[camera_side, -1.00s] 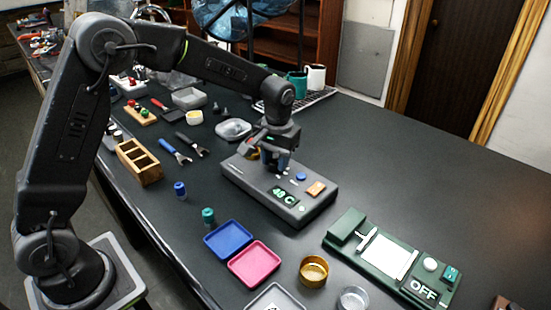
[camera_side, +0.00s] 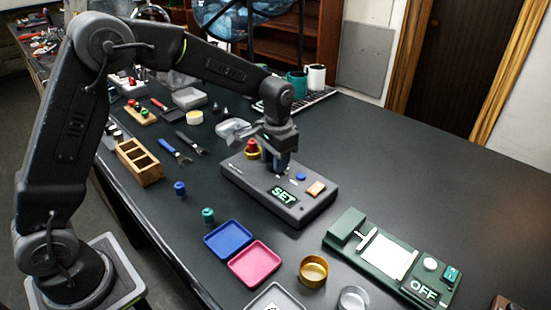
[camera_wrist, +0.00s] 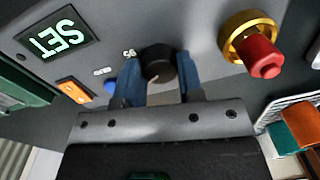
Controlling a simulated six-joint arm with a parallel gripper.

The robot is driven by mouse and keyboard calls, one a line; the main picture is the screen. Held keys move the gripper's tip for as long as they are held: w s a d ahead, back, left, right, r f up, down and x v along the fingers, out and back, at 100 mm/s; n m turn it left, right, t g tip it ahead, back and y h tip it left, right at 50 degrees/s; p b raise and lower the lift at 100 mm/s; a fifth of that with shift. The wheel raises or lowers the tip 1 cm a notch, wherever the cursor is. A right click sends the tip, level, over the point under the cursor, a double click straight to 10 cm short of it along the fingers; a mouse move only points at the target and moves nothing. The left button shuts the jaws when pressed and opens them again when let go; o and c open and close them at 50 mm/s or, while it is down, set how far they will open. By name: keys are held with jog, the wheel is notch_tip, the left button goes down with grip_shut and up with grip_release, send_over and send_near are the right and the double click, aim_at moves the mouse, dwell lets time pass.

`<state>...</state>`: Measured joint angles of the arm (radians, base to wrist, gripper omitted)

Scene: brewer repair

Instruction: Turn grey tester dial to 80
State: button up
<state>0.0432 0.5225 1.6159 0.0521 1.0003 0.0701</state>
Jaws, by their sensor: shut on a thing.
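The grey tester (camera_side: 262,192) is a flat box on the dark table, and its screen (camera_side: 283,194) reads SET. In the wrist view the same screen (camera_wrist: 56,38) also reads SET, turned in the picture. The black dial (camera_wrist: 158,62) sits on the tester's top, between the blue fingers of my gripper (camera_wrist: 157,80). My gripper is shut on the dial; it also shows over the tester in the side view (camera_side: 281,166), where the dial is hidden. The dial's pointer setting is too small to read.
A green device (camera_side: 392,258) reading OFF stands to the right. Blue (camera_side: 228,239) and pink (camera_side: 254,263) trays lie in front.

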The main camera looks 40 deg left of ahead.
jog(key=shift+m, duration=1.6)
jog(key=o, duration=0.9)
jog(key=shift+r, duration=0.15)
jog(key=shift+s+d+r, duration=0.1)
jog(key=shift+d+r, duration=0.05)
jog(key=shift+r, duration=3.25)
jog(key=shift+s+d+r, duration=0.1)
jog(key=shift+d+r, duration=0.05)
jog(key=shift+r, duration=3.25)
